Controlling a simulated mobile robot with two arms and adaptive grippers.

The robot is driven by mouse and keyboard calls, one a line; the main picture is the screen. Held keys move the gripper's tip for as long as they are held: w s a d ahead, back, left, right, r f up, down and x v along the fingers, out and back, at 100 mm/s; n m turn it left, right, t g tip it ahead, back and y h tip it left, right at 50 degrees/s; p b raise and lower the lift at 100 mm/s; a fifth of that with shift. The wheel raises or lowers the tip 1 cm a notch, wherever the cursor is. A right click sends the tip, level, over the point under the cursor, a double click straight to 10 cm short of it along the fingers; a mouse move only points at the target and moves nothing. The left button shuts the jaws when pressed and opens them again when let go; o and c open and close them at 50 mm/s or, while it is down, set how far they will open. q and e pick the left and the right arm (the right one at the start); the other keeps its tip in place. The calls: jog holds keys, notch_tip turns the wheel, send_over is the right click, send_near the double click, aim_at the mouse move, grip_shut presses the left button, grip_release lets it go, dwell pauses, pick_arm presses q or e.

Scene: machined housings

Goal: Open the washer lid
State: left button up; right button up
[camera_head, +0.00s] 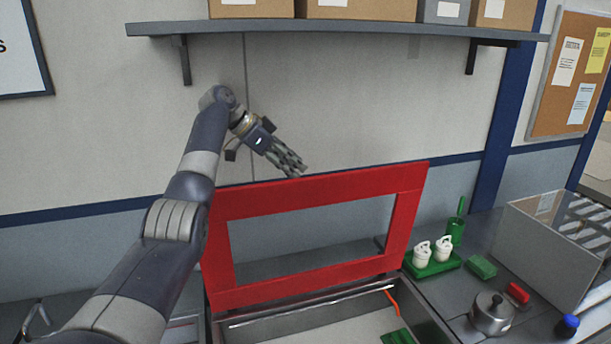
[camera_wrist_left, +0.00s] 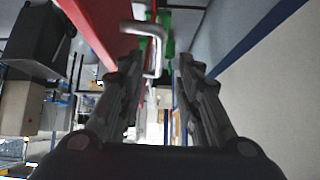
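The washer lid is a red rectangular frame (camera_head: 318,186) with an open middle. It stands raised, nearly upright, over the open grey washer basin (camera_head: 335,330) in the head view. My left gripper (camera_head: 296,168) is at the middle of the lid's top edge, with its fingertips close to that edge. In the left wrist view the two fingers (camera_wrist_left: 158,70) are apart, with the red lid (camera_wrist_left: 105,22) beside them at upper left. A pale U-shaped handle (camera_wrist_left: 156,48) shows by the fingertips; whether they touch it I cannot tell. My right gripper is out of view.
A shelf (camera_head: 335,28) with boxes hangs above. Right of the washer are a green tray (camera_head: 432,268) with white containers, a metal pot (camera_head: 492,313), a blue-capped bottle (camera_head: 567,326) and a grey crate (camera_head: 545,250). The wall is close behind the lid.

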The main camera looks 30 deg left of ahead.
pick_arm(q)
jog(key=shift+v, duration=1.8)
jog(key=shift+f, duration=0.1)
